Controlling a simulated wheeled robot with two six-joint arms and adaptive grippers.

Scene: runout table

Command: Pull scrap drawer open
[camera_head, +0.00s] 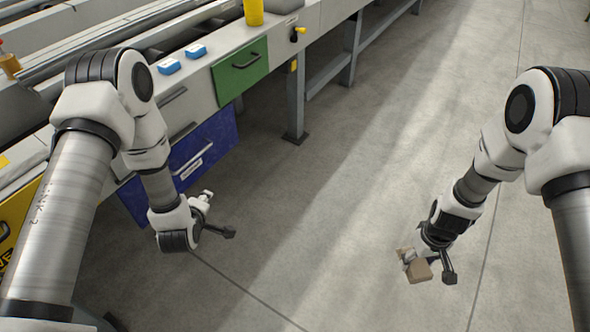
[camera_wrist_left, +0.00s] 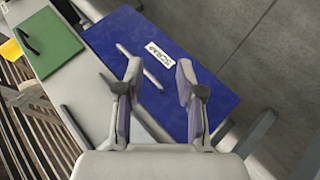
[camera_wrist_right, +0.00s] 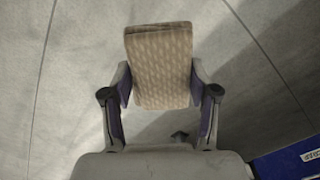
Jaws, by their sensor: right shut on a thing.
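The scrap drawer has a blue front (camera_head: 212,146) with a white label and a grey bar handle (camera_head: 182,133), low in the bench at the left. Its front looks flush with the bench. The left wrist view shows the blue front (camera_wrist_left: 190,40), the SCRAP label (camera_wrist_left: 157,53) and the bar handle (camera_wrist_left: 128,54). My left gripper (camera_head: 217,215) is open and empty, in front of the drawer and apart from it. In the left wrist view, the handle shows between its fingers (camera_wrist_left: 158,75). My right gripper (camera_head: 430,264) is shut on a tan patterned block (camera_wrist_right: 160,65), over the floor, away from the bench.
A green drawer (camera_head: 241,72) with a dark handle sits beyond the blue one. Two blue items (camera_head: 169,67) and a yellow cup (camera_head: 254,12) stand on the bench top. A grey bench leg (camera_head: 295,95) stands past the drawers. The floor (camera_head: 320,200) between my arms is clear.

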